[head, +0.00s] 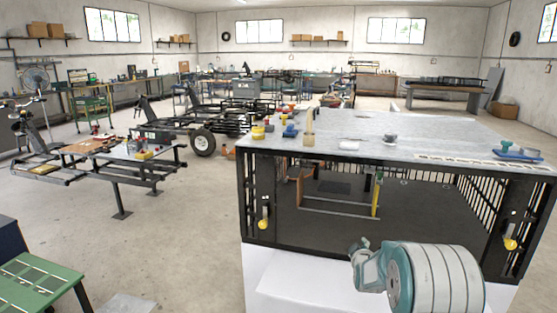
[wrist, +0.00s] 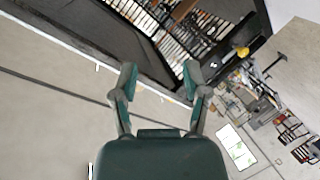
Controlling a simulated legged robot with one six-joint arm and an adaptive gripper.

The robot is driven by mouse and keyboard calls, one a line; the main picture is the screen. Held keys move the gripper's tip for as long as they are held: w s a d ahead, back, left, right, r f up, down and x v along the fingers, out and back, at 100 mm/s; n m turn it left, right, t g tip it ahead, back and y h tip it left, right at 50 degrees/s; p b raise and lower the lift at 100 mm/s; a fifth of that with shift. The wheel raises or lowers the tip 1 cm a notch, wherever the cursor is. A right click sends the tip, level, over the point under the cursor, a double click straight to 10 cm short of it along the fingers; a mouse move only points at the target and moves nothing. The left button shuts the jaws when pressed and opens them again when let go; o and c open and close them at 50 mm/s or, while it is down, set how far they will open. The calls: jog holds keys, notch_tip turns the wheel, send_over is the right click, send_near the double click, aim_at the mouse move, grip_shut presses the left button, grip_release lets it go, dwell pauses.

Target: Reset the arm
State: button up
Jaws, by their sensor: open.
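My gripper (wrist: 159,80) shows in the wrist view with its two green-tipped fingers spread apart and nothing between them. Beyond the fingers are the pale floor and the dark lower frame of the workbench. In the head view my arm is at the bottom right, in front of the workbench (head: 428,139); I cannot make out the fingers there. The workbench has a light top and a black barred frame. A yellow-handled part (head: 264,211) is on its left front post, and a similar one (head: 510,236) is on the right post.
Small coloured parts, a tan bottle-like object (head: 309,127) and a blue tray (head: 518,154) are on the bench top. A wheeled metal frame (head: 225,115) stands behind left. A green table (head: 40,286) is at the lower left. The floor between is open.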

jog(key=s+a+r+m+g+y, duration=0.1)
jog(key=s+a+r+m+g, duration=0.15)
jog(key=s+r, duration=0.6)
jog(key=s+a+r+m+g, duration=0.15)
jog(key=s+a+r, duration=0.35)
jog(key=s, duration=0.6)
jog(key=s+a+m+g+y, duration=0.1)
jog(key=s+g, duration=0.4)
jog(key=s, duration=2.2)
jog(key=a+m, duration=0.1)
jog(key=m, duration=0.1)
jog(key=shift+s+m, duration=0.3)
jog(key=shift+s, duration=0.1)
